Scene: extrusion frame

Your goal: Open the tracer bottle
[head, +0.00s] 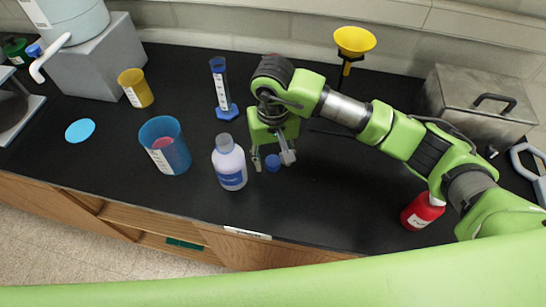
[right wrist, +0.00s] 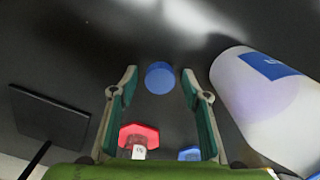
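A white bottle with a blue label (head: 229,165) stands upright on the black bench, with a bare greyish neck on top. It also shows at the right of the right wrist view (right wrist: 265,95). A round blue cap (head: 272,162) is just right of the bottle, apart from it. In the right wrist view the blue cap (right wrist: 160,78) is centred just beyond the fingertips. My right gripper (head: 273,163) is open, its fingers (right wrist: 157,82) spread to either side of the cap without visibly touching it. I cannot tell whether the cap rests on the bench. My left gripper is not in view.
A blue beaker (head: 165,147) and a graduated cylinder (head: 222,90) stand left of and behind the bottle. A yellow funnel (head: 354,42) stands behind my right arm. A red bottle (head: 421,212) and a metal box (head: 482,100) are at right. The front middle bench is clear.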

